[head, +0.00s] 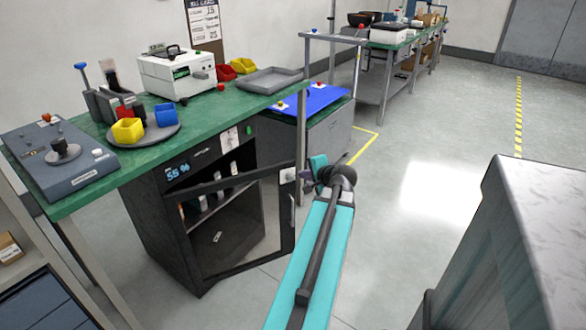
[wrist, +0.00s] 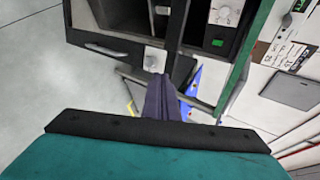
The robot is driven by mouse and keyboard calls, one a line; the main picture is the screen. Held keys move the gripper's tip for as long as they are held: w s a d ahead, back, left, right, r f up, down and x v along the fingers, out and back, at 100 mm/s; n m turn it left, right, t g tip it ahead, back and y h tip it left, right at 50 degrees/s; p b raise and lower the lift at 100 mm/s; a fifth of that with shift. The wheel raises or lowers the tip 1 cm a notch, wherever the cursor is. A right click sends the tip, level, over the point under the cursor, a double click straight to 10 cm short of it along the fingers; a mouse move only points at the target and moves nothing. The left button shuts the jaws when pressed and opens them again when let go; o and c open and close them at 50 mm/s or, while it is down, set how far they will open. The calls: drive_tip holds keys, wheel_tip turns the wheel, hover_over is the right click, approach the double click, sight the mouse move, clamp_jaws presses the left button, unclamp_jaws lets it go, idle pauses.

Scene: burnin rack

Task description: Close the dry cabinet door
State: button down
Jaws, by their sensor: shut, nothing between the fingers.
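The dry cabinet (head: 165,215) is a dark box under the green bench, with a lit "55 %" readout on its upper front. Its dark-framed glass door (head: 250,225) stands partly open, swung outward with its free edge to the right. A pale plate (head: 287,174) sits at the door's upper free corner; it seems to show in the wrist view too (wrist: 154,58). My gripper (head: 318,172) is just right of that corner in the head view. In the wrist view its dark fingers (wrist: 165,84) are together and empty, close to the plate. I cannot tell whether they touch the door.
The green bench (head: 215,112) above carries a grey tray, bins and instruments. A cart with a blue top (head: 318,99) stands behind the door. A grey metal block (head: 545,225) is at the right. Open floor (head: 430,150) lies between them.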

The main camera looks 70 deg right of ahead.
drive_tip(key=shift+s+d+r, duration=0.4)
drive_tip(key=shift+s+r, duration=0.15)
drive_tip(key=shift+s, duration=0.25)
drive_tip(key=shift+w, duration=0.1)
approach(289, 165)
drive_tip(key=f+x, duration=0.1)
drive_tip(key=x, duration=0.3)
drive_tip(key=shift+w+d+r+b, duration=0.1)
drive_tip(key=shift+w+d+b, duration=0.05)
drive_tip(key=shift+d+b, duration=0.15)
drive_tip(key=shift+w+d, duration=0.25)
drive_tip(key=shift+w, duration=0.2)
drive_tip(key=shift+w, duration=0.1)
